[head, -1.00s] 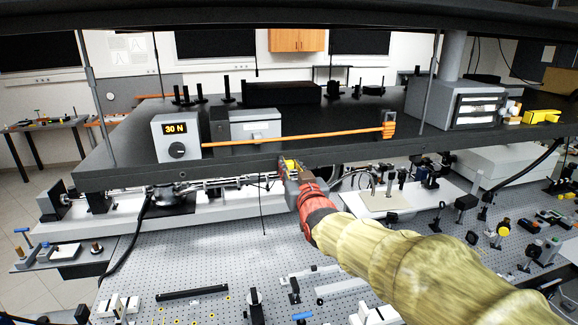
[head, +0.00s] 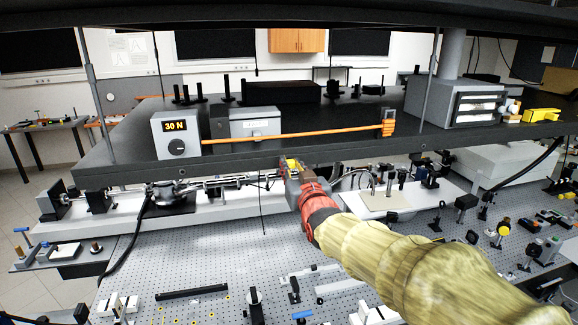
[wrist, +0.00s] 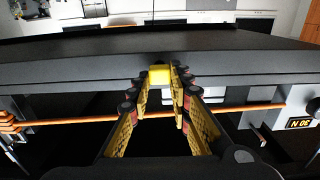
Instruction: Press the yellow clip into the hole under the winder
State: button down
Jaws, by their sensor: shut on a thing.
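The yellow clip (wrist: 159,75) is between the fingertips of my gripper (wrist: 160,84), which is shut on it. In the head view, yellow at my gripper (head: 290,167) shows right at the front edge of the dark shelf (head: 225,161). In the wrist view the clip lies against the shelf's dark edge face; I cannot tell whether it touches. An orange coil (head: 388,129), perhaps the winder, stands on the shelf to the right of my gripper. The hole under the clip is not visible.
A grey unit reading 30 N (head: 176,136) stands left. Below the shelf are rods and mounts, with a perforated optical table (head: 200,255) under them.

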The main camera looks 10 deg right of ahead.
aim_at(291, 165)
jog(key=shift+s+f+b, duration=0.1)
jog(key=shift+f+b, duration=0.1)
jog(key=shift+b, duration=0.2)
jog(key=s+b, duration=0.1)
jog(key=s, duration=0.2)
jog(key=shift+r, duration=0.1)
jog(key=shift+s+b, duration=0.4)
jog(key=shift+b, duration=0.2)
jog(key=shift+s, duration=0.35)
jog(key=shift+w, duration=0.1)
